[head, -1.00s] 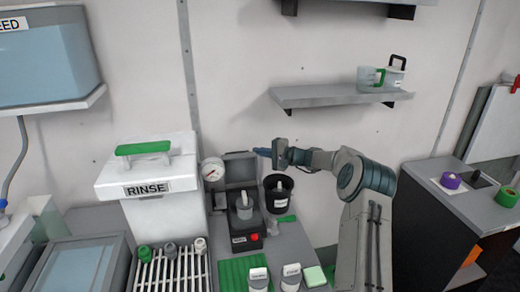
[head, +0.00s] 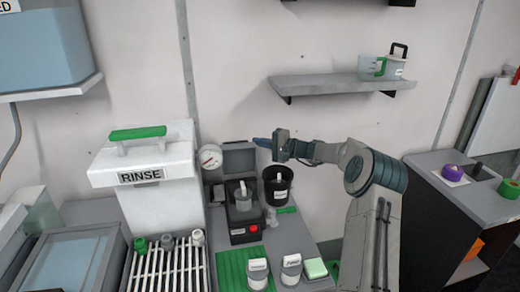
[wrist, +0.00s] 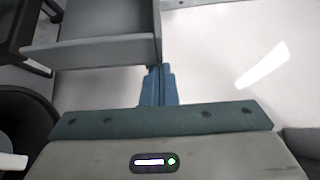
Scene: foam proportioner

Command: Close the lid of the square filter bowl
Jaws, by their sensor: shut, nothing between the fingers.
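The square filter bowl (head: 244,224) is a dark box on the counter with a red button on its front and a grey cup-like piece inside. Its grey lid (head: 238,160) stands raised, upright at the back of the bowl. My gripper (head: 256,142) is shut and empty, its blue fingertips pointing left near the lid's upper right edge; I cannot tell if they touch it. In the wrist view, the shut blue fingers (wrist: 158,86) point toward a grey panel edge that looks like the lid (wrist: 100,50).
A black cup (head: 277,188) stands right of the bowl. A pressure gauge (head: 210,157) and a white RINSE tank (head: 145,170) are on the left. White jars (head: 291,268) and a green mat are in front. A shelf (head: 335,84) hangs above my arm.

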